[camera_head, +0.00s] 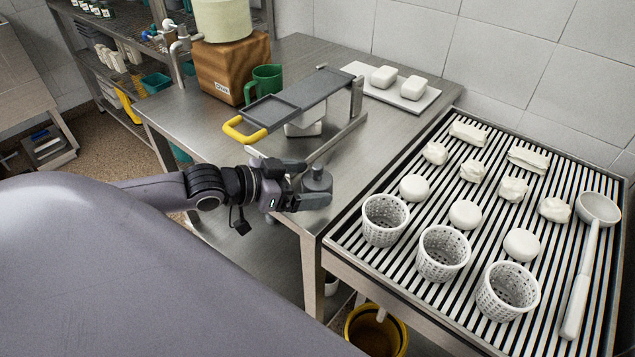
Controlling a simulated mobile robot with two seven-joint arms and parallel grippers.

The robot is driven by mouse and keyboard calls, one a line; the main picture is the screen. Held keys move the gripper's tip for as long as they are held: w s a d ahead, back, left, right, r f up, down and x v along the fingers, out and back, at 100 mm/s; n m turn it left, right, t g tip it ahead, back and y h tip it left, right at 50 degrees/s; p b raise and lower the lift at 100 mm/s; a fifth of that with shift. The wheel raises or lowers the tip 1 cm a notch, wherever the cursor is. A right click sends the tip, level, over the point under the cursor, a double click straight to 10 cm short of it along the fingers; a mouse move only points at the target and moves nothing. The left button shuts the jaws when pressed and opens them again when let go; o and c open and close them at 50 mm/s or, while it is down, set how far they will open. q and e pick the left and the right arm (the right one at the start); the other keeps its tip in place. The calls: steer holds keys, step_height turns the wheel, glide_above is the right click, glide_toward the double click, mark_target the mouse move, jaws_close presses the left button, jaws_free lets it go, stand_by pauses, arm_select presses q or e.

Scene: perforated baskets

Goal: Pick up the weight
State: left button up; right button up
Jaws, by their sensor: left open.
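The weight (317,180) is a small grey cylinder with a knob on top. It stands upright on the steel table (215,133) near the table's front edge. My left gripper (308,188) is open and reaches in from the left at the weight's height. Its fingers lie on either side of the weight, one behind and one in front. I cannot tell whether they touch it. The lower part of the weight is hidden by the front finger. My right gripper is not in view.
A press with a yellow handle (244,130) stands just behind my left gripper. A green mug (265,82) and a wooden block (232,68) stand further back. To the right, a slatted rack (400,269) holds perforated baskets (443,252), white lumps and a ladle (582,290).

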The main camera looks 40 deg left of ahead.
mark_target(325, 175)
arm_select(q)
steer(key=shift+a+x, duration=0.15)
steer(key=shift+x, duration=0.6)
steer(key=shift+a+x, duration=0.15)
steer(key=shift+x, duration=1.8)
steer(key=c, duration=1.7)
steer(key=shift+r, duration=0.2)
jaws_close()
steer(key=shift+r, duration=0.1)
